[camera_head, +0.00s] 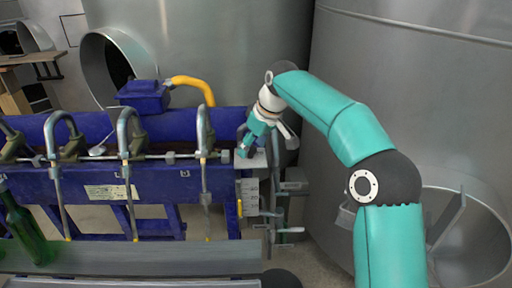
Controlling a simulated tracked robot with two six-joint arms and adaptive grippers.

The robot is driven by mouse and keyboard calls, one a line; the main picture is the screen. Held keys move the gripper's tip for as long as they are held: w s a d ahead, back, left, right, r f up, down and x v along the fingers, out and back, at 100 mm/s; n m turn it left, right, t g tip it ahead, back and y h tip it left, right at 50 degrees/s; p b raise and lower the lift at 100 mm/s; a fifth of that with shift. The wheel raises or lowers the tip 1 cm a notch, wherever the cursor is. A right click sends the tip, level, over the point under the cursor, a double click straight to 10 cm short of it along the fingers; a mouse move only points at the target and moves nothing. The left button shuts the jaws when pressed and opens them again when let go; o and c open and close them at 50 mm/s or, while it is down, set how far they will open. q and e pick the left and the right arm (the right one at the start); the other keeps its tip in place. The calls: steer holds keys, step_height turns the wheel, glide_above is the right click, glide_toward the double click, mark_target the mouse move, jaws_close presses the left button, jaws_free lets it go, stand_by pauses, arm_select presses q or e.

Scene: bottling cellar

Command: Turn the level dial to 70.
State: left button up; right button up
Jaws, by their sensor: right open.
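My right arm reaches in from the right, and its gripper (244,147) is at the right end of the blue filling machine (155,187). The gripper is open and points down and left, just above a small grey plate (256,161) on the machine's end. The level dial cannot be made out; the gripper covers part of that spot, and no pointer or reading is legible. A pale strip with marks (251,196) shows below the plate. I cannot tell whether the fingers touch anything. My left gripper is out of the picture.
Several curved metal spouts (204,160) line the machine's front. A green bottle (24,232) stands at the lower left by a metal ledge (150,258). A blue motor box (144,95) and yellow hose (192,84) are behind. Large steel tanks (420,90) stand close at the right.

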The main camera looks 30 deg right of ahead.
steer(key=shift+w+f, duration=0.1)
steer(key=shift+f, duration=0.15)
